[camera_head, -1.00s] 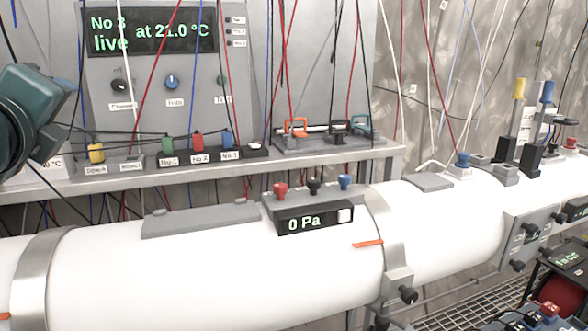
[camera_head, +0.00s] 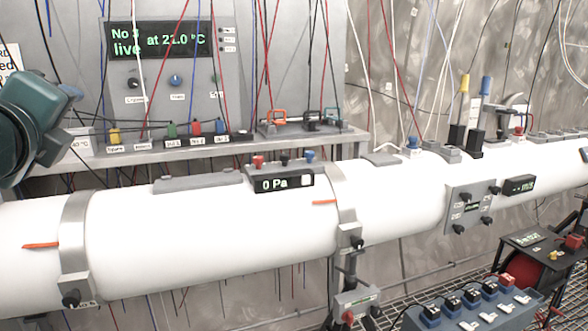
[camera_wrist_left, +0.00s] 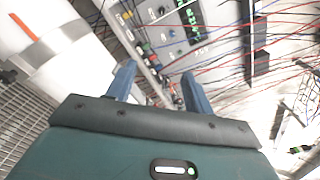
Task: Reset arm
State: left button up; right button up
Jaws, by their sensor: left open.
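My left arm comes in at the left edge of the head view, a dark teal link in front of the panel; its gripper fingers do not show clearly there. In the left wrist view my left gripper (camera_wrist_left: 160,85) is open, its two blue fingers apart with nothing between them. Beyond the fingers that view shows the grey instrument panel and the shelf with coloured plugs. My right gripper is not in either view.
A thick white pipe (camera_head: 200,237) with metal clamps crosses the head view. Above it stand a shelf (camera_head: 350,140) and the control panel (camera_head: 165,80) with hanging cables. A "0 Pa" gauge (camera_head: 272,185) sits on the pipe. A blue switch box (camera_head: 455,318) is at lower right.

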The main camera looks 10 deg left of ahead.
pick_arm(q)
jog(key=w+a+f+n+g+h, duration=0.1)
jog(key=w+f+h, duration=0.2)
jog(key=w+f, duration=0.35)
jog(key=d+f+n+g+h+p, duration=0.1)
jog(key=d+f+n+h, duration=0.15)
jog(key=f, duration=1.05)
jog(key=d+f+n+g+h, duration=0.1)
jog(key=f+n+g+h, duration=0.2)
jog(key=f, duration=1.1)
jog(key=s+d+f+n+h, duration=0.1)
jog(key=s+d+f+n, duration=0.25)
jog(key=f, duration=0.45)
jog(key=s+d+f+n+h, duration=0.1)
jog(key=s+d+f+n, duration=0.3)
jog(key=f, duration=0.4)
jog(key=s+d+f+n, duration=0.1)
jog(key=s+d+f, duration=0.2)
jog(key=d, duration=0.3)
jog(key=s+d+f+n, duration=0.2)
jog(key=s+d+f, duration=0.1)
jog(key=s+d, duration=0.2)
jog(key=shift+d+f+n+h+p, duration=0.3)
jog(key=shift+d+h+p, duration=0.05)
jog(key=shift+h+p, duration=0.1)
